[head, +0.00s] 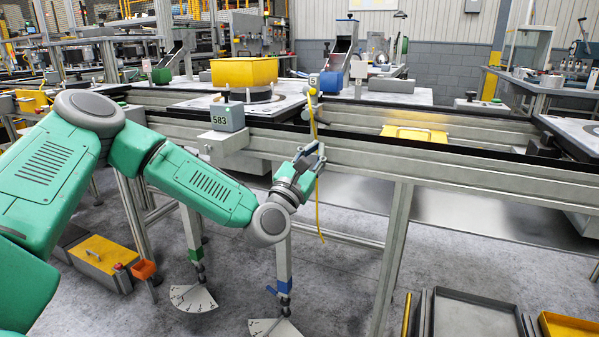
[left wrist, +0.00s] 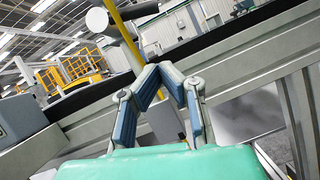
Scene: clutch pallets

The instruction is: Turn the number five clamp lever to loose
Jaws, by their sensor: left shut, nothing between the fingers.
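A small tag marked 5 (head: 313,79) sits at the conveyor's top edge beside a blue block (head: 331,83). A thin yellow rod (head: 313,118) hangs below the tag and runs down past my left gripper. My left gripper (head: 315,153) is shut and empty in front of the conveyor's side rail, below the tag. My right gripper is out of view.
A grey box marked 583 (head: 228,118) stands on the rail to the left. Two fan-shaped plates (head: 193,298) hang low on posts. Grey trays (head: 475,315) lie at the lower right.

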